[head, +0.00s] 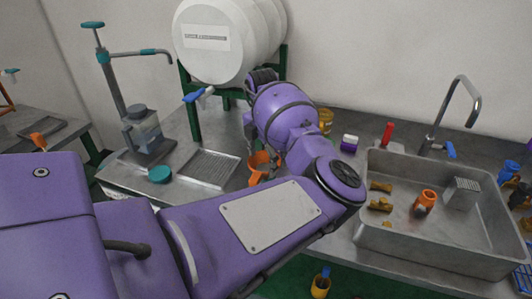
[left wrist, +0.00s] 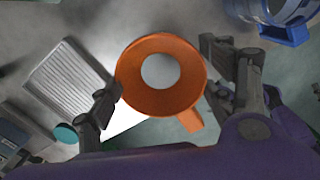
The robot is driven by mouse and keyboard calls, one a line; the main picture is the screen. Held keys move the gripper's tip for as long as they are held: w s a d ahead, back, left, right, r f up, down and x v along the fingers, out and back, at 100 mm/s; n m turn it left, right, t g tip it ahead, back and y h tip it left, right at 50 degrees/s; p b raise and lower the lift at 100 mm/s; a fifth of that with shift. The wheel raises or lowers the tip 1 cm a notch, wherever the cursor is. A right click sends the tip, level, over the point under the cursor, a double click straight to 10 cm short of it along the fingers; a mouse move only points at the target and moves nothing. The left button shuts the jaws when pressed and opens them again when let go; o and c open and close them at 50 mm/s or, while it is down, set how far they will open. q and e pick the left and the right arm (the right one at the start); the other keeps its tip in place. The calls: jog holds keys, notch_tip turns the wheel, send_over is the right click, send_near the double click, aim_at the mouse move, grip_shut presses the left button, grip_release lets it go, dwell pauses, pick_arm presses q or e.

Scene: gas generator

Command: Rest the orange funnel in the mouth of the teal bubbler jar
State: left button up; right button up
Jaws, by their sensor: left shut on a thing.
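The orange funnel (head: 262,162) is held above the counter, right of the ribbed drain tray. In the left wrist view the funnel (left wrist: 188,70) is seen along its axis, with a tab at its lower right. My left gripper (left wrist: 160,92) is shut on it, with a finger at each side. In the head view the arm partly hides the gripper (head: 254,146). My right gripper is not in view.
A teal disc (head: 160,174) lies before the stand, near the ribbed tray (head: 208,168). A white barrel (head: 215,40) on a green frame stands behind, its blue-handled tap (head: 198,95) jutting forward. The sink (head: 440,245) at right holds several items, including an orange one (head: 425,203).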

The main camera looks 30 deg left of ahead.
pick_arm(q)
jog(key=shift+f, duration=0.25)
jog(key=o, duration=1.2)
jog(key=r, duration=1.2)
jog(key=shift+s, duration=0.25)
jog(key=shift+a, duration=0.1)
